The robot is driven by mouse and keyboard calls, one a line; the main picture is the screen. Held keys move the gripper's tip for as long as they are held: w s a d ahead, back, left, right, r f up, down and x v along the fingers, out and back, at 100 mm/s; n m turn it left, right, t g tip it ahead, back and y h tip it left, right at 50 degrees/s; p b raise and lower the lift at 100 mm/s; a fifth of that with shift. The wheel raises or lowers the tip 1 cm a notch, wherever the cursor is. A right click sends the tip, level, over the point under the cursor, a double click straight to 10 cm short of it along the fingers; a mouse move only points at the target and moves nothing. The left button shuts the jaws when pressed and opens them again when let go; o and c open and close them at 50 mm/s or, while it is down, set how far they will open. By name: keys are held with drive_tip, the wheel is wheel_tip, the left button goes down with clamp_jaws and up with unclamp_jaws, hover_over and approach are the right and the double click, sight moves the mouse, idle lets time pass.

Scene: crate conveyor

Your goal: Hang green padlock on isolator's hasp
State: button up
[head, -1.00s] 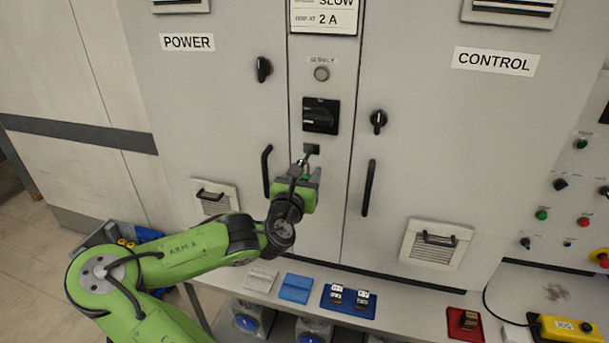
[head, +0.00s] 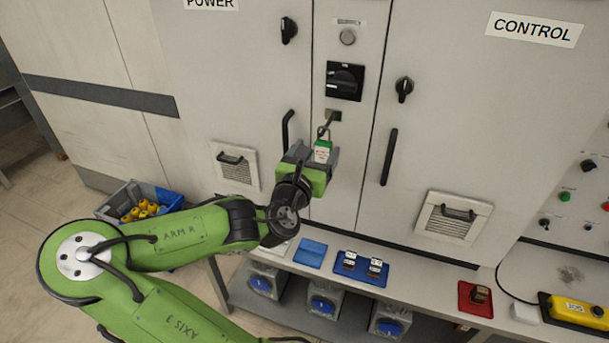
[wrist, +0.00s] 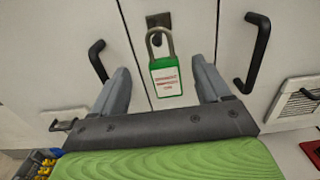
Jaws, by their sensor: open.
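The green padlock (head: 322,151) has a white label and a metal shackle. In the wrist view the padlock (wrist: 165,78) hangs upright, its shackle up at the hasp (wrist: 158,20), seemingly through it. The hasp (head: 333,115) is a small dark plate under the black isolator switch (head: 344,80). My gripper (head: 314,157) is open just in front of the padlock. In the wrist view its two grey fingers (wrist: 161,72) stand either side of the padlock with visible gaps. Exactly how the shackle passes the hasp is too small to tell.
Door handles (head: 288,132) (head: 389,157) flank the narrow middle panel. Below is a bench with a blue tray (head: 361,275) of small tagged items, a red tray (head: 474,300) and a yellow pendant (head: 577,312). A grey-blue bin (head: 113,203) stands at left.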

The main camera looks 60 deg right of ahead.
drive_tip(key=s+a+b, duration=0.1)
drive_tip(key=a+b, duration=0.6)
drive_tip(key=a, duration=0.2)
drive_tip(key=shift+s+f+b, duration=0.35)
drive_tip(key=shift+s+f, duration=0.05)
drive_tip(key=shift+f, duration=0.05)
